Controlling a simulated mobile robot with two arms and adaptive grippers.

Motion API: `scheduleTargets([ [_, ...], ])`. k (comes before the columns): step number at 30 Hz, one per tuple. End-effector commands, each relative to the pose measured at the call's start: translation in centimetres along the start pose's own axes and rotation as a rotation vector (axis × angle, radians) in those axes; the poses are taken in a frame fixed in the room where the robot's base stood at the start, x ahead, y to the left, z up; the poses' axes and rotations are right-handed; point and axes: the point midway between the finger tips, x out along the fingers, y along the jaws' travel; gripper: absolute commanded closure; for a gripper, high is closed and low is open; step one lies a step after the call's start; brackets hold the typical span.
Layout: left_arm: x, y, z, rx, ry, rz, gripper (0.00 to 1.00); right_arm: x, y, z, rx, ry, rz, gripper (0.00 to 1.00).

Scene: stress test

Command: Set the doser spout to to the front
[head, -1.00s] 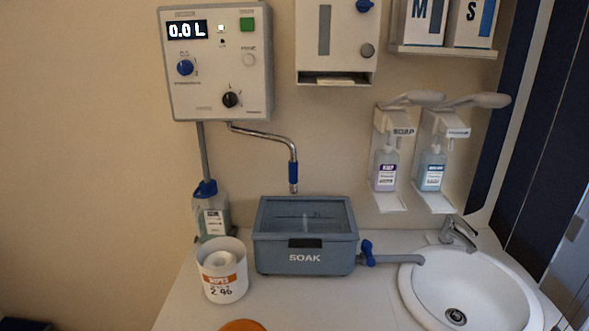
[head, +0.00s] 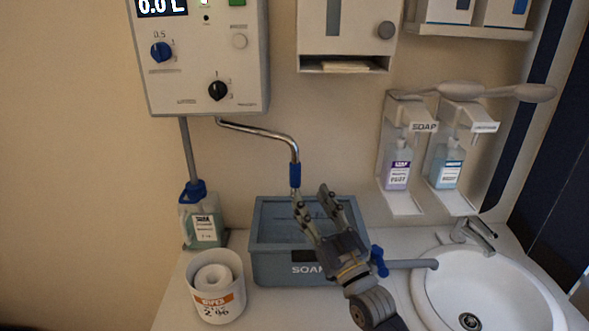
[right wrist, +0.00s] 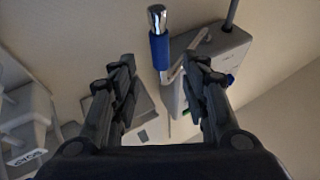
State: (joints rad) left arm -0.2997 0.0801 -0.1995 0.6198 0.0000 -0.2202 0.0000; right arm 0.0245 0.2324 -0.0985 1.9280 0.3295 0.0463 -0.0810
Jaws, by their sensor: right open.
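The doser (head: 200,60) is a pale wall box with a display and knobs. Its bent metal spout (head: 268,133) comes out below the box, runs to the right and turns down, with a blue sleeve (head: 295,175) near its end. The spout end hangs over the back of the grey SOAK basin (head: 262,262). My right gripper (head: 314,194) is open, pointing up just right of and below the sleeve, in front of the basin. In the right wrist view the blue sleeve (right wrist: 159,50) shows beyond and between the open fingers, with nothing held. My left gripper is out of view.
A white wipes tub (head: 217,302) and a blue-capped bottle (head: 203,218) stand left of the basin. A blue valve (head: 379,261), a pipe and a white sink (head: 490,280) are to the right. Soap dispensers (head: 405,140) hang above the sink.

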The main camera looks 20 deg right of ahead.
Motion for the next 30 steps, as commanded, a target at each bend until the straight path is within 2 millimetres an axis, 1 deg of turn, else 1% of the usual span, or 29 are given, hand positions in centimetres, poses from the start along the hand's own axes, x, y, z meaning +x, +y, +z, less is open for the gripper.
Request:
scheduleTargets([
  [1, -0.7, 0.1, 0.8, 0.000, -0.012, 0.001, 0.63, 1.1, 0.0, -0.5, 0.000, 0.003, 0.000, 0.58],
  [3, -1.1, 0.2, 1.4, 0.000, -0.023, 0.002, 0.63, 2.5, 0.0, -0.5, 0.000, 0.002, -0.001, 0.58],
  [5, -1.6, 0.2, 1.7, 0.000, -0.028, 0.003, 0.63, 3.7, 0.0, -0.5, 0.000, 0.001, -0.001, 0.58],
  [8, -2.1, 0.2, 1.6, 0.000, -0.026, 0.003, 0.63, 5.5, 0.0, -0.4, -0.001, 0.000, 0.000, 0.58],
  [12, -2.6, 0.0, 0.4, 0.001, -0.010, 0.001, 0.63, 7.5, -0.1, -0.2, -0.001, -0.001, -0.001, 0.58],
  [15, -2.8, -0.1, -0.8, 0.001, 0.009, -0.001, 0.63, 8.3, -0.1, -0.2, -0.001, -0.001, -0.001, 0.58],
  [18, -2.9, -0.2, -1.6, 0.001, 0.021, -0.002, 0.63, 8.8, -0.1, -0.1, 0.000, -0.002, -0.001, 0.58],
  [21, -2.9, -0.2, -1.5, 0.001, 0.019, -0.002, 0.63, 8.9, -0.1, 0.0, 0.000, -0.002, -0.001, 0.58],
  [26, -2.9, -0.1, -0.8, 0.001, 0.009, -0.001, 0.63, 8.9, -0.1, 0.0, 0.000, -0.002, -0.001, 0.58],
  [27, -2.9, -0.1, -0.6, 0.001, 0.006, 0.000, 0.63, 8.9, -0.1, 0.0, 0.000, -0.002, -0.001, 0.60],
  [29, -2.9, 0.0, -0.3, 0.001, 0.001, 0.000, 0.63, 8.9, -0.1, 0.0, 0.000, -0.002, -0.001, 0.74],
  [30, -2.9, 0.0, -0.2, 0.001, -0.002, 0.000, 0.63, 8.9, -0.1, 0.0, 0.000, -0.002, -0.001, 0.83],
])
